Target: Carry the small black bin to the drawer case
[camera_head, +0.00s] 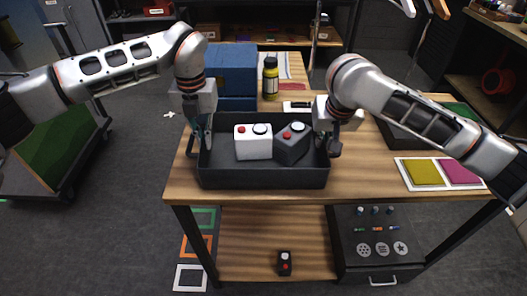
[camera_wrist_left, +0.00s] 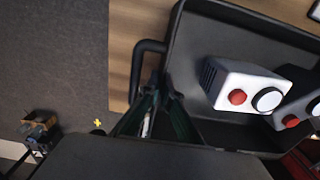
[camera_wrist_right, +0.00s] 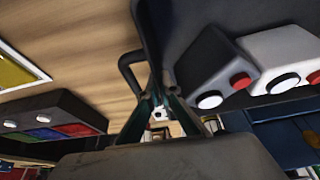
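The black bin (camera_head: 262,179) is at the front left of the wooden table, with a handle on each side. It holds a white button box (camera_head: 253,149) and a dark grey button box (camera_head: 291,150). I cannot tell whether its base touches the table. The fingertips' exact contact is partly hidden. A dark case with a drawer handle (camera_head: 370,262) stands under the table at the right.
A blue case (camera_head: 232,72) and a yellow bottle (camera_head: 270,79) stand behind the bin. A small black button box (camera_head: 284,262) sits on the lower shelf (camera_head: 245,240).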

